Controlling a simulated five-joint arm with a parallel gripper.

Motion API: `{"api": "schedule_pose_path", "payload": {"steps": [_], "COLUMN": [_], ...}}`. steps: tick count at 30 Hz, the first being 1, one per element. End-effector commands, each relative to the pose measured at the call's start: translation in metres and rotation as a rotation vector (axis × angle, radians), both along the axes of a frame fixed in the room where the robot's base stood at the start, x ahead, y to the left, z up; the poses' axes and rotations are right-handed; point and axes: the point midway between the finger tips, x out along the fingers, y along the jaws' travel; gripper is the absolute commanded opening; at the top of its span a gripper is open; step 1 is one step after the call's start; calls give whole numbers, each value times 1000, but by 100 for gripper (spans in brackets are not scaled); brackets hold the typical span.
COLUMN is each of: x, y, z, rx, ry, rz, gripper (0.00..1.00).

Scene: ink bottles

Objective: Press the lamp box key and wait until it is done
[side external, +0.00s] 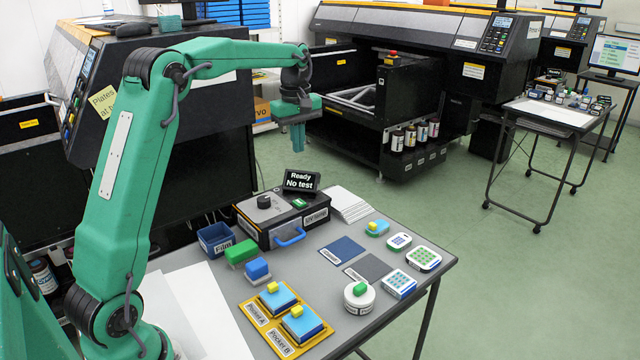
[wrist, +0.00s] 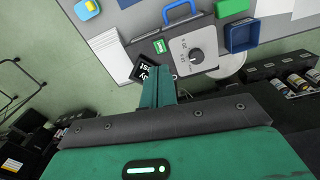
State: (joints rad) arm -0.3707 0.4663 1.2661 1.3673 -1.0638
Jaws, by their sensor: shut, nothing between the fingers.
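The lamp box (side external: 262,234) stands at the back of the grey table, with a dark knob (side external: 264,201), a blue handle (side external: 290,238) and a lamp label on its front. Its small green key (side external: 299,203) is on top, to the right of the knob; it also shows in the wrist view (wrist: 160,46). The display (side external: 302,181) behind it reads "Ready" and "No test". My gripper (side external: 298,149) is shut and empty, pointing down in the air above the display and box, apart from the key. In the wrist view its fingers (wrist: 158,82) partly cover the display.
A blue bin (side external: 216,239) and a green block (side external: 240,252) are left of the box. White sheets (side external: 350,204) lie to its right. Yellow trays (side external: 262,326) with blue pieces, flat pads (side external: 342,249) and several small containers fill the front and right of the table.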

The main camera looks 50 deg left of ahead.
Motion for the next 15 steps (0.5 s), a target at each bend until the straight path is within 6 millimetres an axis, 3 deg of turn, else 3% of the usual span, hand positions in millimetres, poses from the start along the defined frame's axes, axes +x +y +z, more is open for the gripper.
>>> {"api": "schedule_pose_path", "payload": {"steps": [6,15], "x": [11,15], "y": [20,27], "z": [-17,-22], "rx": [-14,-18], "ry": [29,38], "rz": [100,138], "gripper": [0,0]}}
